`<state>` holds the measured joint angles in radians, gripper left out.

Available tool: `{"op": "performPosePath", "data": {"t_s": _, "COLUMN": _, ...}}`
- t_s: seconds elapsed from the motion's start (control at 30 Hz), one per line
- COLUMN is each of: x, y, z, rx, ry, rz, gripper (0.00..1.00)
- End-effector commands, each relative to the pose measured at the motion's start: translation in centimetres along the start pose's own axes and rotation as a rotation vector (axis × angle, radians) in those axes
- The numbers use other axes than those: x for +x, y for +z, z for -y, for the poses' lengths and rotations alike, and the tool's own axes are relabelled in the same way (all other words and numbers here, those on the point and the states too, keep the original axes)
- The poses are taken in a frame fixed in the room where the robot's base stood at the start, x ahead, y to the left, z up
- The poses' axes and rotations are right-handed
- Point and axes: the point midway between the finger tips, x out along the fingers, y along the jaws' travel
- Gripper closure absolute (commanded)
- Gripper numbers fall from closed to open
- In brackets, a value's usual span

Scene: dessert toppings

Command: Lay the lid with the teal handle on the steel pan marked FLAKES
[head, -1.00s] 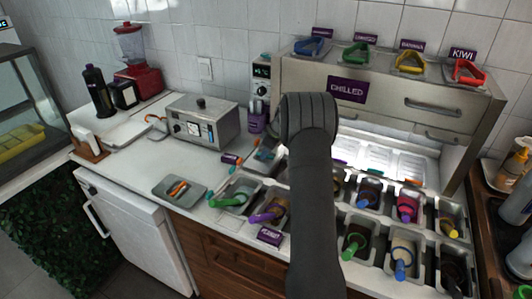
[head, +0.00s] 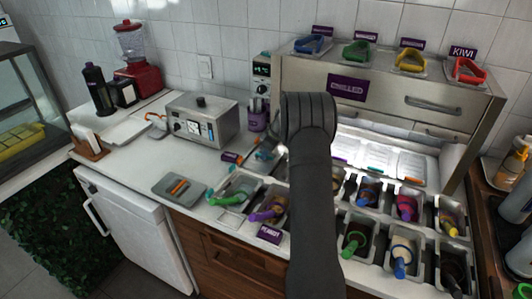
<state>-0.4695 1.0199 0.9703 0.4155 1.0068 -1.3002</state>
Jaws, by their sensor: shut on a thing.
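My dark arm (head: 312,180) rises through the middle of the head view. My gripper is hidden behind it, so its hold cannot be seen. Clear lids lie in a row on the lit shelf behind the pans; one has a small teal handle (head: 373,168), and one beside it has an orange handle (head: 404,180). Steel pans with coloured ladles fill the counter in front. A pan with a green ladle (head: 230,197) and one with a purple ladle (head: 266,212) stand left of my arm. I cannot read FLAKES on any tag; some pans are partly hidden behind the arm.
A grey lid or tray with an orange handle (head: 180,187) lies on the white counter at left. A steel cooker (head: 203,122) stands behind it. The chilled cabinet (head: 390,90) closes off the back. Bottles (head: 515,165) stand at the right edge.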

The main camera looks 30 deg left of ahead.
Motion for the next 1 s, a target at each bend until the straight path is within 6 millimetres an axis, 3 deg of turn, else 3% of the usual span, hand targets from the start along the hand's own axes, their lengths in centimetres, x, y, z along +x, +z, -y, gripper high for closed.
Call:
{"op": "performPosePath", "data": {"t_s": 0.47, "x": 0.00, "y": 0.01, "z": 0.01, "rx": 0.000, "ry": 0.000, "rz": 0.000, "gripper": 1.00}}
{"op": "performPosePath", "data": {"t_s": 0.5, "x": 0.00, "y": 0.01, "z": 0.01, "rx": 0.000, "ry": 0.000, "rz": 0.000, "gripper": 0.81}}
{"op": "performPosePath", "data": {"t_s": 0.6, "x": 0.00, "y": 0.01, "z": 0.01, "rx": 0.000, "ry": 0.000, "rz": 0.000, "gripper": 0.63}}
{"op": "performPosePath", "data": {"t_s": 1.0, "x": 0.02, "y": 0.03, "z": 0.02, "rx": 0.000, "ry": -0.001, "rz": 0.000, "gripper": 0.60}}
